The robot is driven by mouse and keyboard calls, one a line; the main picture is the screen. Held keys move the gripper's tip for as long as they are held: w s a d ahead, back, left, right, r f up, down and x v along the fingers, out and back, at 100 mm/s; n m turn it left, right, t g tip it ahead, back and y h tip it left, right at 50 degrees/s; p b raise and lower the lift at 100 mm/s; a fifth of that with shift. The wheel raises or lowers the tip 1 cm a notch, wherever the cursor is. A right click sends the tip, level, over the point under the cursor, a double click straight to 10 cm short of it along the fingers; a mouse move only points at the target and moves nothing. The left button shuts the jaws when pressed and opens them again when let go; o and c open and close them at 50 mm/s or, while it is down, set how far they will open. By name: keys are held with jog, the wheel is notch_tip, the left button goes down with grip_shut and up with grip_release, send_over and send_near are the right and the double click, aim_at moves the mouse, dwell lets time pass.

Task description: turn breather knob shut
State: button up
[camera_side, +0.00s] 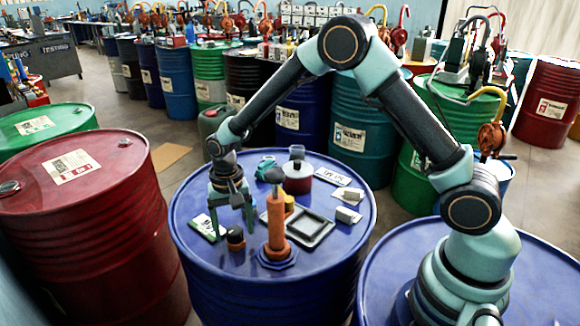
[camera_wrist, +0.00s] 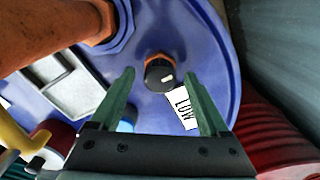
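The breather knob (camera_side: 235,238) is a small black knob on an orange collar, on top of the blue drum (camera_side: 335,262). In the wrist view the knob (camera_wrist: 159,75) shows a short white mark on its cap, towards the lower right. My gripper (camera_side: 232,222) points down above the knob. In the wrist view my gripper (camera_wrist: 159,84) is open, with one finger on each side of the knob and visible space on both sides. It does not appear to touch the knob. The exact fingertip height is hard to tell.
An orange post (camera_side: 276,228) stands close to the knob on the right. A white "LOW" label (camera_wrist: 181,106) lies beside the knob. A red drum (camera_side: 85,215) stands left.

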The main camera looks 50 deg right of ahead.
aim_at(234, 230)
notch_tip(234, 230, up, 12)
dwell(0.7)
jog(key=s+d+r+n+t, duration=0.2)
jog(key=s+d+r+n, duration=0.1)
jog(key=s, duration=0.5)
jog(key=s+d+r+n+t, duration=0.3)
jog(key=s+d+r, duration=0.2)
jog(key=s+r, duration=0.2)
jog(key=shift+s+d+r+n+t, duration=0.15)
jog(key=shift+s+d+n+t, duration=0.15)
jog(key=shift+s, duration=0.45)
